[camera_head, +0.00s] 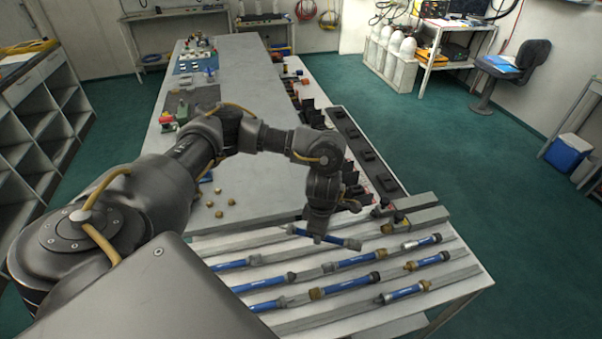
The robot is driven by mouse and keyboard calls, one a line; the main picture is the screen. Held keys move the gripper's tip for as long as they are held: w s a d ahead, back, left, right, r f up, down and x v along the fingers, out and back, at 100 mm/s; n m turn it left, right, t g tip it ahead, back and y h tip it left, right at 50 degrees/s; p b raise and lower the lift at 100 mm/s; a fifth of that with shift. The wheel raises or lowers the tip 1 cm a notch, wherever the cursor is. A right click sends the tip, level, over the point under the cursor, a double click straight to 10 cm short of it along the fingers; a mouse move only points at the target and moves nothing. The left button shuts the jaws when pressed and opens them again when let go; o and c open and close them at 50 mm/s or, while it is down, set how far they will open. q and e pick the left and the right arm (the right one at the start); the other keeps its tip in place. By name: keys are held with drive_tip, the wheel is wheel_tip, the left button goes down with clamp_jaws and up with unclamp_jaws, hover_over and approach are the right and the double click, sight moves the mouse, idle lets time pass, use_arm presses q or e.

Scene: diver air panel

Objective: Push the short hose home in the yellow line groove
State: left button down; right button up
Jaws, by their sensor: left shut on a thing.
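My left gripper (320,236) reaches down over the near end of the long bench and is shut on a blue hose (343,241). The hose has a dark fitting at its right end and lies roughly along the rearmost rows of the grooved rack (455,274). The gripper hides part of the hose, and I cannot tell whether it is seated in a groove or just above it. I cannot make out which groove is the yellow line. My right gripper is not in view.
Several other blue hoses, such as one at the front right (405,291), lie in the rack's rows. Black holders (350,135) line the bench's right side.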

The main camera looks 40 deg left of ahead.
sight(303, 232)
use_arm(q)
drive_tip(key=a+f+n, duration=0.2)
drive_tip(key=a+n, duration=0.1)
drive_tip(key=s+a+f+n+p, duration=0.1)
drive_tip(key=n, duration=0.1)
drive_tip(key=shift+a, duration=0.35)
drive_tip(key=shift+s+a+f+n, duration=0.1)
drive_tip(key=shift+a+f+n, duration=0.25)
drive_tip(key=shift+n, duration=0.25)
drive_tip(key=shift+f, duration=0.1)
drive_tip(key=shift+f+b, duration=3)
drive_tip(key=shift+f, duration=0.5)
drive_tip(key=shift+s+a, duration=0.4)
drive_tip(key=shift+s, duration=0.2)
drive_tip(key=shift+s+a, duration=0.3)
drive_tip(key=shift+s, duration=0.05)
drive_tip(key=shift+s+a, duration=0.25)
drive_tip(key=shift+s, duration=0.15)
drive_tip(key=c, duration=1.2)
unclamp_jaws()
drive_tip(key=shift+d, duration=0.1)
drive_tip(key=shift+c, duration=0.2)
